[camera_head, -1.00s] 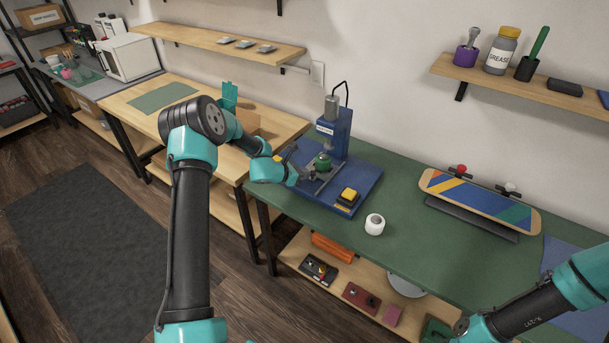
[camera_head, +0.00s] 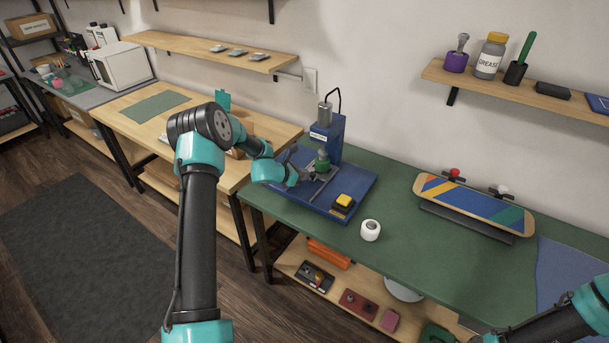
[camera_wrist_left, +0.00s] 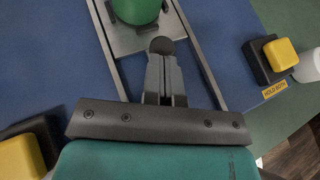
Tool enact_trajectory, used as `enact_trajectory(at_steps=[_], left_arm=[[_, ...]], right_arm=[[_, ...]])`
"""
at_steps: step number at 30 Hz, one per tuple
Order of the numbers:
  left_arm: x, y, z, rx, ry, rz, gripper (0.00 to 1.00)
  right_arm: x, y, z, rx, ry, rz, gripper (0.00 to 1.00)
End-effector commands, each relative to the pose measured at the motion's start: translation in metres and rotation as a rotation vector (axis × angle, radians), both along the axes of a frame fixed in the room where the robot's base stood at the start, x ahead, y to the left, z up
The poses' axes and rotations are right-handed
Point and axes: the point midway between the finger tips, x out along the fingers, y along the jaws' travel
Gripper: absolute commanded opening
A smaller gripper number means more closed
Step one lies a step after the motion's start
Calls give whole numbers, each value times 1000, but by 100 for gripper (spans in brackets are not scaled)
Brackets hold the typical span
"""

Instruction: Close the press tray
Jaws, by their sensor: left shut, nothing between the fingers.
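The blue press (camera_head: 327,138) stands on the green bench with its blue base under a column. Its grey metal tray (camera_wrist_left: 118,38) sits between two rails and carries a round green part, which in the head view (camera_head: 322,161) is close in front of the column. My left gripper (camera_wrist_left: 165,62) is shut and empty, with its fingertips at the dark round knob (camera_wrist_left: 162,45) on the tray's near edge; I cannot tell whether they touch. In the head view the left gripper (camera_head: 303,177) is low over the press base. My right gripper is not clearly in view; only its arm shows.
Yellow-topped buttons sit at the base's near corners, one at the right (camera_head: 343,201) and one in the wrist view's lower left (camera_wrist_left: 22,158). A white tape roll (camera_head: 370,230) stands in front of the press. A striped skateboard deck (camera_head: 474,204) lies to the right.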

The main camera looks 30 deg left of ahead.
Motion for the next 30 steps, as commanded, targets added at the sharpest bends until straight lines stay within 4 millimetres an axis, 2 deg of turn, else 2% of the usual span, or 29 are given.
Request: enact_trajectory(at_steps=[6,18,24,30], left_arm=[[-23,10,6,3,1,-10,0],[-82,44,40,3,1,-9,0],[-97,52,49,2,0,-11,0],[-99,53,50,2,0,-12,0]], right_arm=[[0,0,0,0,0,0,43],[0,0,0,0,0,0,43],[0,0,0,0,0,0,43],[0,0,0,0,0,0,43]])
